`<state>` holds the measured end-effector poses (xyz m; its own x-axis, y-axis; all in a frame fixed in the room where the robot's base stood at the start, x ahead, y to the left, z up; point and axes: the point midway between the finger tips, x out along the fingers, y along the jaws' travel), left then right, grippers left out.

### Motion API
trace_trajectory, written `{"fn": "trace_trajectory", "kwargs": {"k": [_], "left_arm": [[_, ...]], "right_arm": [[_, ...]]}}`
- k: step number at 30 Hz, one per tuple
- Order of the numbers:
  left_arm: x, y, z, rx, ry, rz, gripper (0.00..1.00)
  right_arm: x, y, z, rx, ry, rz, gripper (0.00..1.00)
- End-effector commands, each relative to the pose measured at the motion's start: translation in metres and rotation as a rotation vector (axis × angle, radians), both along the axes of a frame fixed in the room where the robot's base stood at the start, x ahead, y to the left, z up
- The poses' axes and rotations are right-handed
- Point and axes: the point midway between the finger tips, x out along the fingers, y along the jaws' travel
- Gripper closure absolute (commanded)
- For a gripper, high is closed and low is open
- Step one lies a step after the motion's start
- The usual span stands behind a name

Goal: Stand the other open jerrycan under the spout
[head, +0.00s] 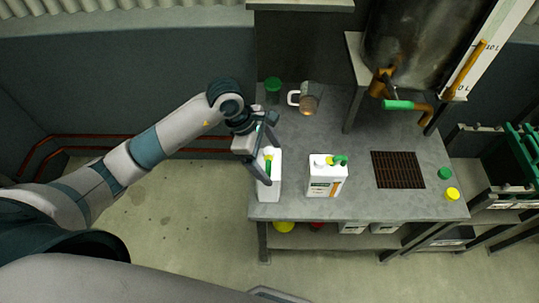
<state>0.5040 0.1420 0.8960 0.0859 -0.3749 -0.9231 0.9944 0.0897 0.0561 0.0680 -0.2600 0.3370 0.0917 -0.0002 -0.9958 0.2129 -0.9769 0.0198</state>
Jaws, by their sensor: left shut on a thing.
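My left gripper (268,156) is shut on a white jerrycan (269,188) at the table's left end. This can looks upright, with green and yellow on it; the fingers hide part of its top, and I cannot tell if it touches the table. The spout (424,113) is on the metal tank (418,40) at upper right, beside a green-handled tap (397,104). No jerrycan stands under it. My right gripper does not show.
A dark grate (397,170) is set in the grey table (290,213) below the spout, its top clear. A green cap (445,173) and a yellow cap (452,194) lie right of it. A green-lidded jar (272,88) and a glass mug (309,99) stand at the back.

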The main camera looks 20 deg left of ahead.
Motion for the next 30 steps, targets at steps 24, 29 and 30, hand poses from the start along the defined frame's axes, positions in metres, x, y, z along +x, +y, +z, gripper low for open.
{"fn": "trace_trajectory", "kwargs": {"k": [24, 29, 30], "left_arm": [[0.000, 0.000, 0.000, 0.000, -0.001, 0.000, 0.00], [0.001, 0.003, 0.006, 0.000, -0.004, 0.000, 0.00], [0.001, 0.005, 0.010, 0.000, -0.005, 0.000, 0.00]], "right_arm": [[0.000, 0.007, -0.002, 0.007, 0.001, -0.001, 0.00], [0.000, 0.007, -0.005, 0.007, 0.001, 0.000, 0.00], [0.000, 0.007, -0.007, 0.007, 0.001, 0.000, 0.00]]}}
